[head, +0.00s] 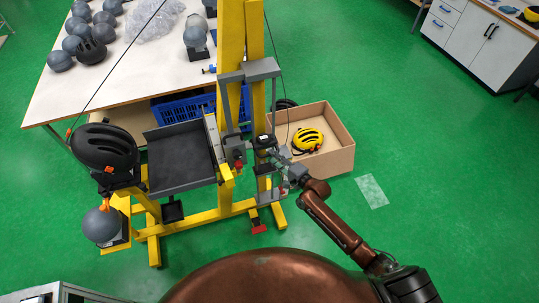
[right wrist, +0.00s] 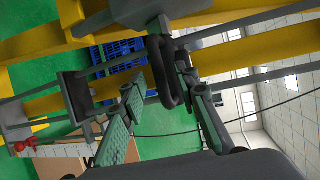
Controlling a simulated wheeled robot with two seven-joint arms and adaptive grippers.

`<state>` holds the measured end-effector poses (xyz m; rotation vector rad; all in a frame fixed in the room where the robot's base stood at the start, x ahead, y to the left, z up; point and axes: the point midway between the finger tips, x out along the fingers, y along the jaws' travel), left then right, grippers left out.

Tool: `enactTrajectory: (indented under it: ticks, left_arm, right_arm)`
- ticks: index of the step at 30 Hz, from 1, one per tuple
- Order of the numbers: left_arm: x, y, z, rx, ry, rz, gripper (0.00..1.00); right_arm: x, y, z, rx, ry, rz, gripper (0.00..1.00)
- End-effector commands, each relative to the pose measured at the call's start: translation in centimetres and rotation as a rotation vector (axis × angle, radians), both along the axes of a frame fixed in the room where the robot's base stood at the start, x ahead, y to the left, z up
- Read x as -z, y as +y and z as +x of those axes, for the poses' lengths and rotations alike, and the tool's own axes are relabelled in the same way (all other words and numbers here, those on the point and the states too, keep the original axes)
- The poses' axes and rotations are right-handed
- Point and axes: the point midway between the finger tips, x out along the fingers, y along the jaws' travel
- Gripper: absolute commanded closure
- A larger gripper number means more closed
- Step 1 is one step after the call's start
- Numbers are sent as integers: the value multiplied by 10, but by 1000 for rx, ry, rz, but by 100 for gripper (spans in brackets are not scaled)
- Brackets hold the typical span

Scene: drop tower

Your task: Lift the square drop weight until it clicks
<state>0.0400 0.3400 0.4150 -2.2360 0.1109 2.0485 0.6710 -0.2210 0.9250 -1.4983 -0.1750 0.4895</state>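The yellow drop tower (head: 230,40) stands in the middle of the head view. A dark block with a pale top label (head: 265,141) sits at its right post and may be the square drop weight; its shape is partly hidden. My right gripper (head: 277,155) is just right of this block. In the right wrist view a black loop-shaped handle (right wrist: 168,75) lies between the fingertips of my right gripper (right wrist: 162,88). The fingers are spread, with a gap visible on the left side; contact on the right is unclear. My left gripper is out of view.
A cardboard box (head: 338,160) with a yellow helmet (head: 307,140) stands right of the tower. A dark tray (head: 180,160), a black helmet (head: 104,146) and a grey headform (head: 101,224) are at left. A white table (head: 130,70) stands behind.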

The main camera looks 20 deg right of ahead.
Motion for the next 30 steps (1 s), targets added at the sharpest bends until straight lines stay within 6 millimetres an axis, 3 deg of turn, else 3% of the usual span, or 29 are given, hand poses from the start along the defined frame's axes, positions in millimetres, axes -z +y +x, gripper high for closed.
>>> enactTrajectory:
  ticks: [7,17,30]
  left_arm:
    - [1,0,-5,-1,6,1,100]
    - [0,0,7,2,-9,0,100]
    - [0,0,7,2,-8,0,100]
  right_arm:
    - [6,12,26,0,0,-1,71]
    - [7,14,30,1,0,-2,71]
    - [7,14,29,1,0,-2,100]
